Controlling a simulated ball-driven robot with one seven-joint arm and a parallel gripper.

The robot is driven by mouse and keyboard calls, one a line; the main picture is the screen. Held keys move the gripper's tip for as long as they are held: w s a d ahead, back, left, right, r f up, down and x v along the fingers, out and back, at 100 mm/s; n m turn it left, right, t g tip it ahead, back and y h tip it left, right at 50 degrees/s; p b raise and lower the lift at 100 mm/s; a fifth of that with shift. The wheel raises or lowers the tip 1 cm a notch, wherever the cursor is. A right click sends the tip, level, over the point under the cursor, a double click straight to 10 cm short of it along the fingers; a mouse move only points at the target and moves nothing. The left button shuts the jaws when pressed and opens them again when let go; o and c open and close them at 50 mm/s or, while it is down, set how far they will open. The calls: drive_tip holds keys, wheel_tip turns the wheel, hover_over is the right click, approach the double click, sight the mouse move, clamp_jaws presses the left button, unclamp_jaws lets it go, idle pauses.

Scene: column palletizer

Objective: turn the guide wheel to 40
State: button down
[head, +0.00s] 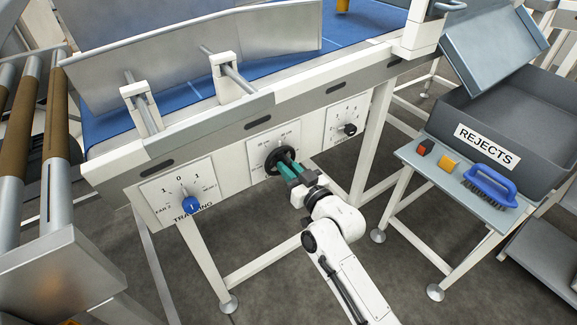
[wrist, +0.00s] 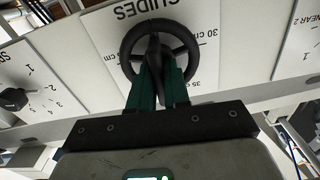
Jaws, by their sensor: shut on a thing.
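The guide wheel (head: 271,158) is a black ring-shaped handwheel on a white dial plate (head: 262,143) at the middle of the machine's side. In the wrist view the wheel (wrist: 128,48) sits under the word GUIDES, with marks reading 30 cm and 35 cm to its right. My gripper (head: 287,168) has green fingers and reaches the wheel from the lower right. In the wrist view my gripper (wrist: 158,78) is shut on a dark bar across the wheel. The fingers hide part of the wheel's lower rim. I cannot tell which value the wheel points at.
A blue knob (head: 191,204) is on the left plate and a black knob (head: 350,129) on the right plate. Metal guide rails (head: 190,55) stand above the blue belt (head: 345,27). At right, a side table holds a blue brush (head: 490,184) and a grey REJECTS bin (head: 470,112).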

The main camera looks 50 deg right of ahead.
drive_tip(key=m+p, duration=0.1)
drive_tip(key=m, duration=0.3)
drive_tip(key=shift+f+m, duration=0.1)
drive_tip(key=shift+m, duration=0.3)
idle(0.4)
drive_tip(key=c, duration=1.2)
unclamp_jaws()
drive_tip(key=shift+d, duration=0.1)
drive_tip(key=shift+s, duration=0.1)
drive_tip(key=v, duration=1)
drive_tip(key=shift+s, duration=0.3)
